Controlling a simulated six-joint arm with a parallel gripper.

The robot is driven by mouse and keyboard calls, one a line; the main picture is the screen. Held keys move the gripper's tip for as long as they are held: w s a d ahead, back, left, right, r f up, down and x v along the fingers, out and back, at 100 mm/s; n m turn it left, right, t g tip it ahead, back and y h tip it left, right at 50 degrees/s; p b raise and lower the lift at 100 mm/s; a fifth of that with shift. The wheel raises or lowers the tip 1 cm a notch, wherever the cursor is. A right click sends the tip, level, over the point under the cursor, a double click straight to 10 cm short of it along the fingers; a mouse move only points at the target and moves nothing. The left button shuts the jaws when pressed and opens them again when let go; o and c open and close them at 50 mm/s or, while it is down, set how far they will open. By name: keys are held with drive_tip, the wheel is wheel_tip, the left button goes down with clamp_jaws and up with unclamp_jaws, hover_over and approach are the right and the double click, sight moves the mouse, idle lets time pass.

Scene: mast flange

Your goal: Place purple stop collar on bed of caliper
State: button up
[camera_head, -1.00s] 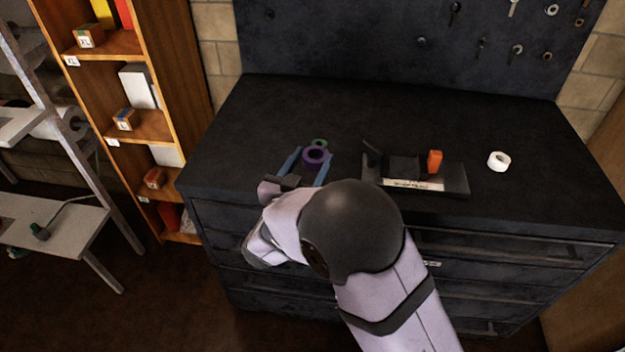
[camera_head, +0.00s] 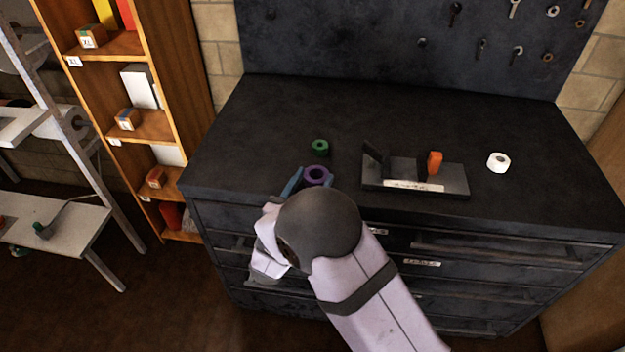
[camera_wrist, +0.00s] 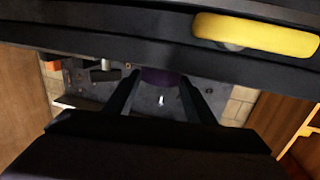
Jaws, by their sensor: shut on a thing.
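The purple stop collar (camera_head: 307,176) is a thick ring near the front edge of the dark cabinet top, left of the caliper. My gripper (camera_head: 314,179) is shut on it, with blue fingers at its sides. In the wrist view the collar (camera_wrist: 160,75) shows as a dark purple shape between the finger ends (camera_wrist: 160,84). Its height above the top is hard to judge. The caliper (camera_head: 454,182) is a dark flat base with a pale label, an upright dark jaw at its left and a dark upright piece beside an orange block (camera_head: 435,162). The bed between them looks bare.
A green ring (camera_head: 320,141) lies behind the collar. A dark tool board (camera_head: 400,40) stands behind. The back of the cabinet top (camera_head: 290,105) is clear.

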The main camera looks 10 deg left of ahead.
drive_tip(key=shift+f, duration=0.2)
drive_tip(key=o, duration=1.1)
drive_tip(key=b+v, duration=0.2)
drive_tip(key=v, duration=0.4)
drive_tip(key=shift+s+d+f, duration=0.1)
drive_tip(key=shift+s, duration=0.15)
drive_tip(key=shift+o, duration=0.4)
drive_tip(key=shift+s+b, duration=0.3)
drive_tip(key=shift+s, duration=0.15)
